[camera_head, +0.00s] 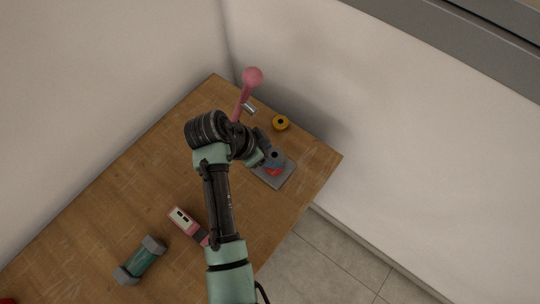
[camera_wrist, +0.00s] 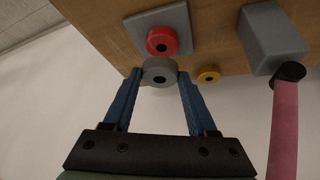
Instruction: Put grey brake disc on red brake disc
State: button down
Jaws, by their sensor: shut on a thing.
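The grey brake disc (camera_wrist: 158,70) is clamped between the two blue fingers of my gripper (camera_wrist: 159,76) in the wrist view. In the head view the grey disc (camera_head: 276,154) shows at the end of my arm. The red brake disc (camera_wrist: 162,40) sits on a grey plate (camera_wrist: 141,23) on the table. In the head view the red disc (camera_head: 274,171) is partly hidden by the grey disc and gripper. The grey disc overlaps the red one's edge in both views; I cannot tell whether they touch.
A yellow ring (camera_head: 281,123) lies near the plate. A pink lever with a round knob (camera_head: 252,77) rises behind my arm; its grey block (camera_wrist: 265,35) shows in the wrist view. A pink-and-white item (camera_head: 182,218) and a green-and-grey cylinder (camera_head: 140,260) lie on the wooden table (camera_head: 105,215).

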jog(key=shift+f+p, duration=0.4)
jog(key=shift+f, duration=1.35)
jog(key=shift+f, duration=0.2)
jog(key=shift+c, duration=1)
grip_release()
jog(key=shift+r, duration=0.1)
jog(key=shift+r, duration=0.25)
jog(key=b+v, duration=0.1)
jog(key=v, duration=1.1)
jog(key=shift+b, duration=0.4)
jog(key=shift+f, duration=0.1)
